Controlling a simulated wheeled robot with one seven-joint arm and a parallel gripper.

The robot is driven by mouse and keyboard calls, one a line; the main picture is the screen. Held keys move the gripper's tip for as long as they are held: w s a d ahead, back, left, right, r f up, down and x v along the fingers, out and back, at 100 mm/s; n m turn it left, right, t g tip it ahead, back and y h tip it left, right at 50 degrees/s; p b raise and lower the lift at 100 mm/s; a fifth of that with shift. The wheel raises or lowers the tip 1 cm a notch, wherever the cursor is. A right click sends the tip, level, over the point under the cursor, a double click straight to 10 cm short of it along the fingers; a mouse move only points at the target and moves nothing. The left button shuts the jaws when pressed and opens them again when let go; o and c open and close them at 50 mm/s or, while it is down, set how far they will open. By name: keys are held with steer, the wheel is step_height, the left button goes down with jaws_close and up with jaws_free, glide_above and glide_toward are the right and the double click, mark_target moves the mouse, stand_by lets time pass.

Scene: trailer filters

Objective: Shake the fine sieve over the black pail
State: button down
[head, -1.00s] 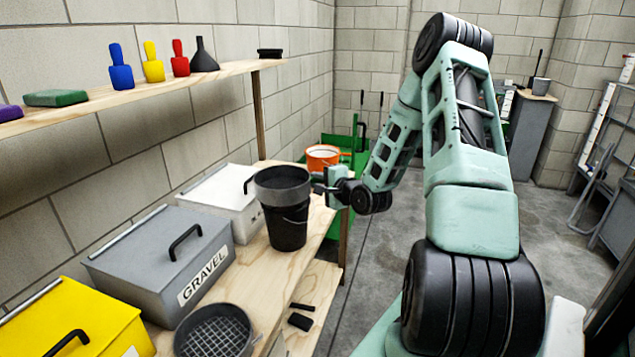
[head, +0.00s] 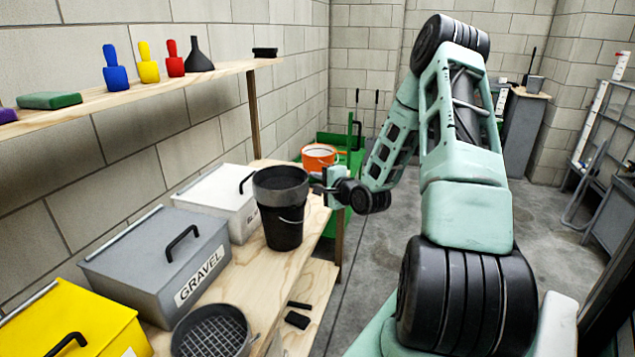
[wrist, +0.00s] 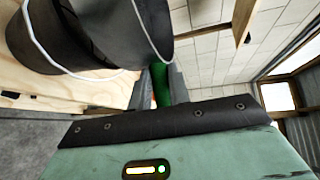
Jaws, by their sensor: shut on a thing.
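The fine sieve (head: 280,187), a dark grey round pan, sits level over the mouth of the black pail (head: 284,234) in the head view. I cannot tell whether it rests on the rim or hovers just above. The pail stands upright on the wooden bench, its wire handle hanging down. My gripper (head: 321,187) is shut on the sieve's right side. In the wrist view, the sieve (wrist: 135,30) is close beyond the fingers (wrist: 160,85), and the pail (wrist: 45,35) is at upper left. The sieve's contents cannot be made out.
A coarse-mesh sieve (head: 211,332) lies on the bench (head: 250,290) at the front. A grey gravel bin (head: 150,262), a white bin (head: 215,205) and a yellow bin (head: 75,325) line the wall. An orange bucket (head: 320,156) stands behind my gripper. A shelf (head: 130,95) hangs above.

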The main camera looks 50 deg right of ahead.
steer(key=shift+r, duration=0.1)
step_height(320, 180, up, 5)
steer(key=p, duration=0.4)
